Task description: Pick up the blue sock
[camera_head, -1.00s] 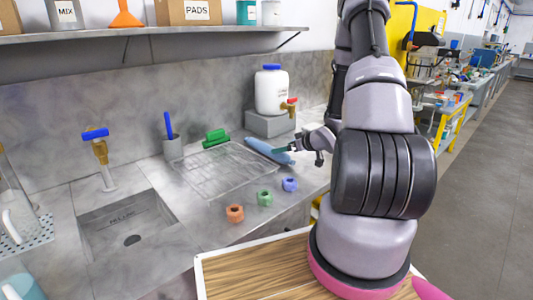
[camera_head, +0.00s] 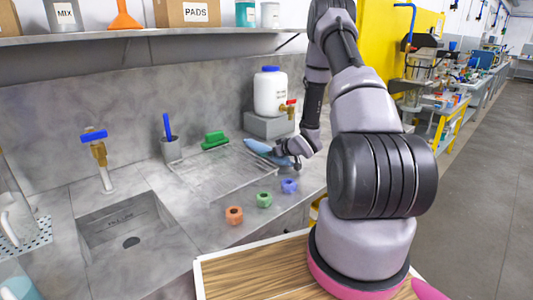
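A long blue thing (camera_head: 264,151), which looks like the sock, lies on the right end of the drainboard beside the sink, below the white jug. My gripper (camera_head: 291,160) is low over its near right end. The fingers are small and partly hidden by the wrist, so I cannot tell whether they touch it or are open or shut.
A white jug (camera_head: 270,95) with a red-handled tap stands on a grey block (camera_head: 268,124) behind the blue thing. A green brush (camera_head: 215,140) lies behind the drainboard (camera_head: 215,170). Orange (camera_head: 234,215), green (camera_head: 264,199) and blue (camera_head: 289,186) knobs line the counter's front.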

